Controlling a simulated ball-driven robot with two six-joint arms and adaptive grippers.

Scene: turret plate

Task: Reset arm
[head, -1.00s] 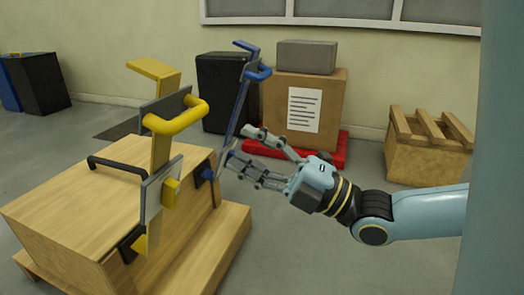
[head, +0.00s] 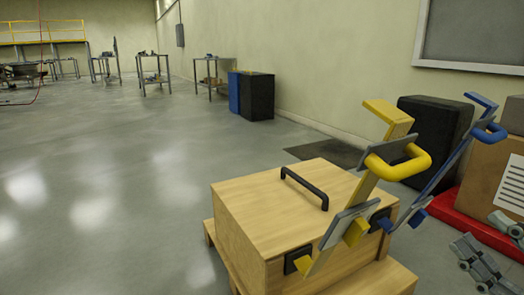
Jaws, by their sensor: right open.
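In the head view a yellow lever (head: 404,168) with a looped handle leans up from the front of a wooden box (head: 236,222). A blue lever (head: 452,160) with a similar handle rises behind and to the right of it. My right gripper (head: 480,231) is at the right edge, cut off by the frame. Its two fingers are spread and nothing is between them. It is to the right of the blue lever's lower end, apart from it. My left gripper is not in view.
The box has a black handle (head: 304,188) on top and rests on a wooden base. A black bin (head: 434,138), red pallet (head: 462,222) and cardboard box (head: 483,182) stand behind the levers. Open grey floor lies to the left, with tables (head: 154,70) far off.

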